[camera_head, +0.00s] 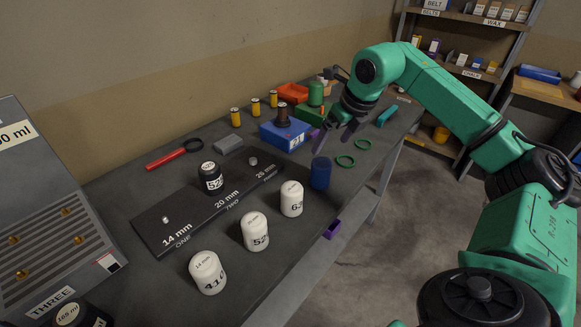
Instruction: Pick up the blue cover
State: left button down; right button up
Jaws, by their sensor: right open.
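The blue cover (320,173), a plain blue cylinder, stands upright near the front edge of the dark workbench (300,240). My right gripper (334,141) points down above and slightly behind the blue cover, with its two purple-grey fingers apart. It is empty, and a gap shows between the fingers and the cover. My left gripper is out of the picture.
White numbered covers (291,199) stand left of the blue cover. Shelves (470,70) stand at right.

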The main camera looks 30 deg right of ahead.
jog(key=p, duration=0.2)
send_over(324, 163)
jog(key=s, duration=0.3)
notch_tip(324, 163, down, 5)
jog(key=shift+f, duration=0.2)
jog(key=p+x, duration=0.1)
jog(key=x, duration=0.1)
jog(key=p+x, duration=0.1)
jog(key=x, duration=0.5)
jog(key=shift+w+p, duration=0.35)
jog(key=shift+p, duration=0.05)
jog(key=shift+f, duration=0.15)
jog(key=shift+a, duration=0.1)
jog(key=c, duration=1.3)
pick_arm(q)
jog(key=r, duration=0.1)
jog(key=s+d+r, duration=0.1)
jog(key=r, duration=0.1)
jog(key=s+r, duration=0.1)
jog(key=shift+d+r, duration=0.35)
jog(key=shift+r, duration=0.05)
pick_arm(e)
jog(key=shift+c, duration=1.3)
